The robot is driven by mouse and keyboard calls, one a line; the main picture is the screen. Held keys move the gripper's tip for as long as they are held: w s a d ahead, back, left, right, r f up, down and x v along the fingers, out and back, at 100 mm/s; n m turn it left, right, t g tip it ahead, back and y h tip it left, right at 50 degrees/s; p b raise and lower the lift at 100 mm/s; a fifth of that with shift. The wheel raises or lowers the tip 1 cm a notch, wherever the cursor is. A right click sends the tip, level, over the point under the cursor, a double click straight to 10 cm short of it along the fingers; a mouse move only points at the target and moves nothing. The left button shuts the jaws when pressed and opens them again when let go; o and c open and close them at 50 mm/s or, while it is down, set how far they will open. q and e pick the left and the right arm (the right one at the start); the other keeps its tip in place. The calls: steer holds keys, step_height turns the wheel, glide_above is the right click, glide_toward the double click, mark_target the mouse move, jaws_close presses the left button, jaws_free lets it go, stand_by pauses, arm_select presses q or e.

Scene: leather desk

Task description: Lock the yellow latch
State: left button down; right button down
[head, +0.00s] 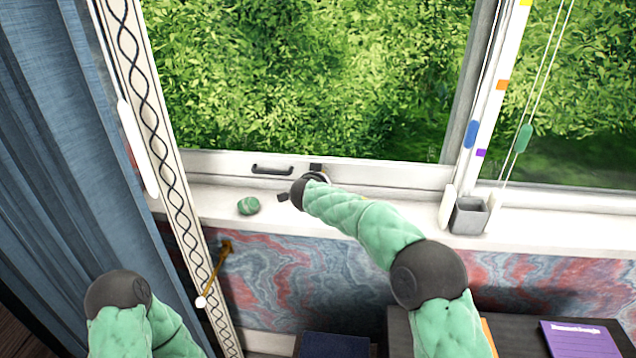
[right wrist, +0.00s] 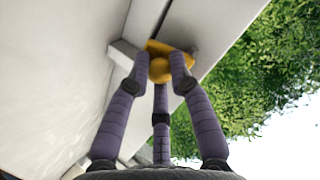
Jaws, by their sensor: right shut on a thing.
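The yellow latch (right wrist: 158,67) shows in the right wrist view, on the white window frame where the frame meets the glass. It has a rounded knob on a flat plate. My right gripper (right wrist: 160,78) is shut on the latch, with purple fingers on both sides of the knob and another finger below it. In the head view my right gripper (head: 308,182) is at the lower window rail, and the gripper and arm hide the latch. Of my left arm only the green sleeve and a dark joint show at the lower left; its gripper is not in view.
A dark handle (head: 272,170) is on the rail left of my right gripper. A green round object (head: 248,206) and a grey cup (head: 469,216) stand on the white sill (head: 560,225). A blue curtain (head: 60,150) hangs at left. A purple book (head: 580,338) lies at lower right.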

steer(key=shift+s+a+f, duration=0.1)
steer(key=shift+a+f, duration=0.05)
steer(key=shift+f, duration=0.25)
steer(key=c, duration=1.2)
jaws_free()
steer(key=shift+o, duration=0.5)
steer(key=shift+r, duration=0.25)
steer(key=shift+r, duration=0.1)
steer(key=v, duration=1.1)
steer(key=shift+s, duration=0.4)
steer(key=shift+r, duration=0.15)
